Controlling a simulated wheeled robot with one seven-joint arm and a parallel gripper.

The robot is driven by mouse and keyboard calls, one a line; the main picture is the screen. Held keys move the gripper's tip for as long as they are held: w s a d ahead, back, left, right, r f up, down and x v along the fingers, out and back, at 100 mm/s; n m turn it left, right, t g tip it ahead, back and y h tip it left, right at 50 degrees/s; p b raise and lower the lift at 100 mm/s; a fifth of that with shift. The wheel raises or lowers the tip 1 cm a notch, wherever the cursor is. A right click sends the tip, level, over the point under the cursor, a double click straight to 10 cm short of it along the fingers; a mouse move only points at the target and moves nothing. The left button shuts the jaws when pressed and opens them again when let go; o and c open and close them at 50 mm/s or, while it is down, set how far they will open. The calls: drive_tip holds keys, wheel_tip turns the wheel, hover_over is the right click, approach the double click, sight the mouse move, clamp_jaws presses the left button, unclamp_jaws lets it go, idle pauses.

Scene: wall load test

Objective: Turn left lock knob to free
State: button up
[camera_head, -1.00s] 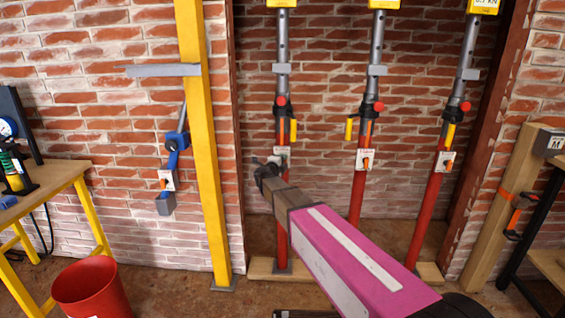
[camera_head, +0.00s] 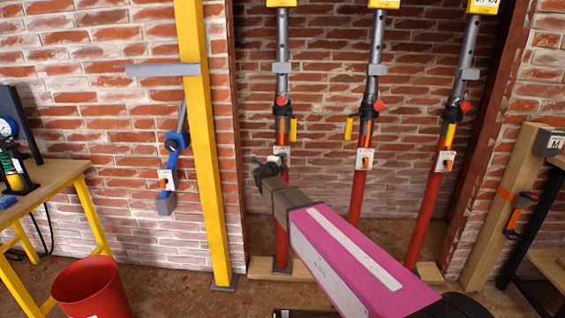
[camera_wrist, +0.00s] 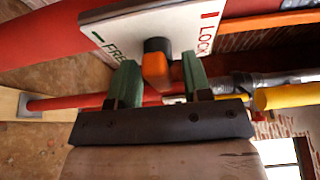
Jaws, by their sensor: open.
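The left lock knob is orange on a black hub and shows in the wrist view (camera_wrist: 156,70). It is on a white plate (camera_wrist: 180,22) marked FREE at left, with a green mark, and LOCK at right, with a red mark. In the head view this plate (camera_head: 282,152) is on the left red prop (camera_head: 282,232). My gripper (camera_wrist: 160,64) is open, with one green finger on each side of the knob. I cannot tell whether either finger touches it. In the head view my gripper (camera_head: 268,165) is just below the plate and hides part of it.
Two more props with white lock plates (camera_head: 367,158) (camera_head: 445,161) stand to the right. A yellow post (camera_head: 207,170) stands to the left. A red bucket (camera_head: 91,288) and a workbench (camera_head: 50,190) are at far left. A yellow handle (camera_wrist: 288,96) lies right of my gripper in the wrist view.

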drive_tip(key=v, duration=1)
drive_tip(key=shift+s, duration=0.2)
drive_tip(key=shift+a, duration=0.1)
drive_tip(key=s+d+f+n+g+y, duration=0.3)
drive_tip(key=d+f+n+y, duration=0.3)
drive_tip(key=n, duration=0.4)
drive_tip(key=s+d+f+n+g+y, duration=0.35)
drive_tip(key=f+n+y, duration=0.3)
drive_tip(key=n, duration=0.35)
drive_tip(key=s+d+f+n+g+h, duration=0.1)
drive_tip(key=s+d+f+g, duration=0.3)
drive_tip(key=s+d, duration=0.5)
drive_tip(key=s+d+f+n+g+h, duration=0.2)
drive_tip(key=s+d+f+g+h, duration=0.2)
drive_tip(key=s+d, duration=0.4)
drive_tip(key=shift+s+d+f+g, duration=0.4)
drive_tip(key=shift+d+f+g, duration=0.15)
drive_tip(key=shift+g, duration=0.4)
